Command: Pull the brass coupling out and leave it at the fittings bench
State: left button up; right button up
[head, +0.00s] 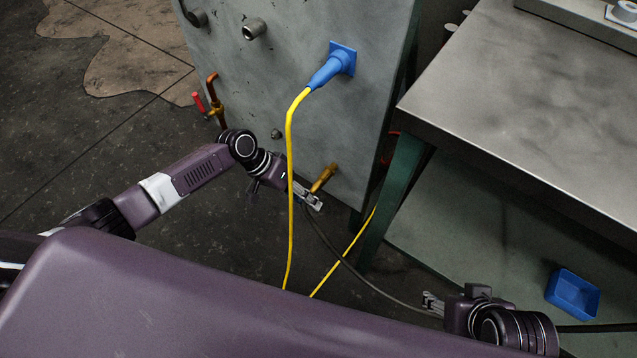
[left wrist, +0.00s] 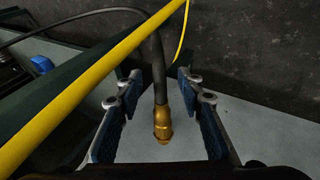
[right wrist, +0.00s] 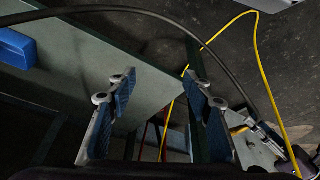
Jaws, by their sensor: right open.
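The brass coupling (head: 324,177) sits low on the grey panel (head: 340,130), and a dark hose runs from it. In the left wrist view the brass coupling (left wrist: 162,124) and the dark hose (left wrist: 153,70) lie between the spread fingers, with a gap on both sides. My left gripper (head: 310,198) is open beside the coupling. My right gripper (head: 432,303) is open and empty at lower right, and its spread fingers show in the right wrist view (right wrist: 162,88). A metal-topped bench (head: 530,100), which may be the fittings bench, stands at right.
A yellow cable (head: 290,170) hangs from a blue plug (head: 331,68) across the front of my left gripper. A red-handled valve (head: 212,100) is on the panel's left. A blue bin (head: 573,294) sits below the bench. Much of the visible bench top is clear.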

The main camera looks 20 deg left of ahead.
aim_at(317, 180)
pick_arm(q)
jog(key=shift+w+d+b, duration=0.25)
jog(key=shift+w+b, duration=0.3)
jog(key=shift+w, duration=0.05)
jog(key=shift+w+d+b, duration=0.2)
jog(key=shift+w+b, duration=0.3)
jog(key=shift+w, duration=0.1)
jog(key=w+b, duration=0.1)
jog(key=w+d+b, duration=0.1)
jog(key=w, duration=0.1)
jog(key=shift+w, duration=0.1)
jog(key=shift+w+d, duration=0.2)
jog(key=shift+w, duration=0.15)
pick_arm(e)
jog(key=w+a+r+t+y, duration=0.1)
jog(key=w+a+r+t, duration=0.2)
jog(key=w+r+t, duration=0.2)
jog(key=w+a+r+t+y, duration=0.2)
jog(key=w+r+t, duration=0.3)
jog(key=w+r, duration=0.4)
jog(key=shift+w+a+r+n+t, duration=0.35)
jog(key=shift+w+a, duration=0.3)
jog(key=shift+w, duration=0.8)
pick_arm(q)
jog(key=shift+c, duration=0.5)
pick_arm(e)
jog(key=shift+f, duration=0.1)
pick_arm(q)
grip_shut()
